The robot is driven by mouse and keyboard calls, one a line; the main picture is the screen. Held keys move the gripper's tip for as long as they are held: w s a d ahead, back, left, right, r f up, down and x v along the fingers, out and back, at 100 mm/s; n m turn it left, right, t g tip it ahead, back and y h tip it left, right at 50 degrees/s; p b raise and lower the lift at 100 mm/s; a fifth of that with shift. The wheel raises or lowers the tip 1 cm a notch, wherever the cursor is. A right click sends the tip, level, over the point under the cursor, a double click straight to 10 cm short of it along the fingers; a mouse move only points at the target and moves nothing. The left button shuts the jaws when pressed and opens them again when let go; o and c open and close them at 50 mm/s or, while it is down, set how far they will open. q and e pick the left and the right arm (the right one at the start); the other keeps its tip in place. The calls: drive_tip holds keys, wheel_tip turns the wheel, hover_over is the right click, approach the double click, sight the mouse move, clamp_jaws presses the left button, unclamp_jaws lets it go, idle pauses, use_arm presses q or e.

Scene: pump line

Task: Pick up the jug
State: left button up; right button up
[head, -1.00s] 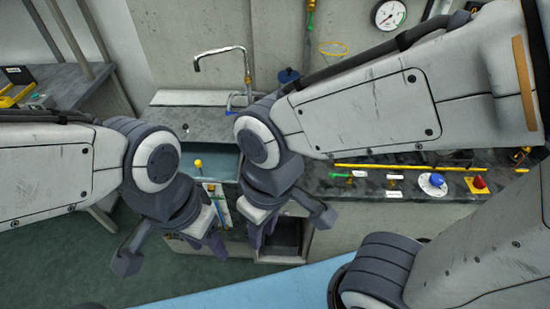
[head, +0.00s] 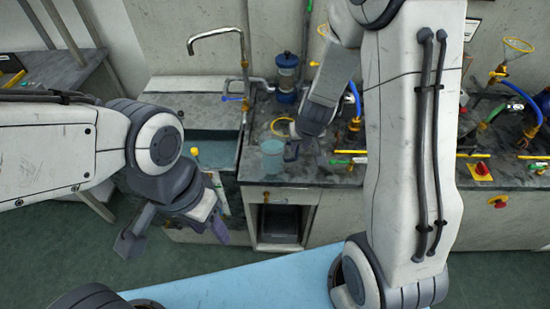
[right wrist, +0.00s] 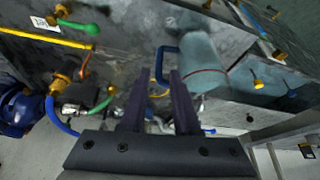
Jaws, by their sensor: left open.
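The jug (head: 271,158) is a pale blue translucent vessel standing on the dark worktop, right of the sink. Its dark blue handle points right in the head view. In the right wrist view the jug (right wrist: 203,62) is beyond the fingers, with its handle (right wrist: 165,66) ahead of the gap. My right gripper (head: 316,152) is close to the handle side; the wrist view shows its two fingers (right wrist: 158,100) apart with nothing between them. My left gripper (head: 218,229) hangs open and low in front of the sink cabinet, away from the jug.
A sink (head: 213,150) with a tall tap (head: 218,38) is left of the jug. A blue-based filter (head: 287,80) stands behind it, near a yellow ring (head: 283,127). Pipes, valves and a red knob (head: 482,169) crowd the right side.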

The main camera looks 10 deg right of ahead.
sight(298, 149)
drive_tip(key=b+x, duration=0.4)
drive_tip(key=x, duration=0.3)
drive_tip(key=shift+w+d+f, duration=0.1)
drive_tip(key=shift+f, duration=0.05)
drive_tip(key=shift+c, duration=0.3)
clamp_jaws()
idle(1.0)
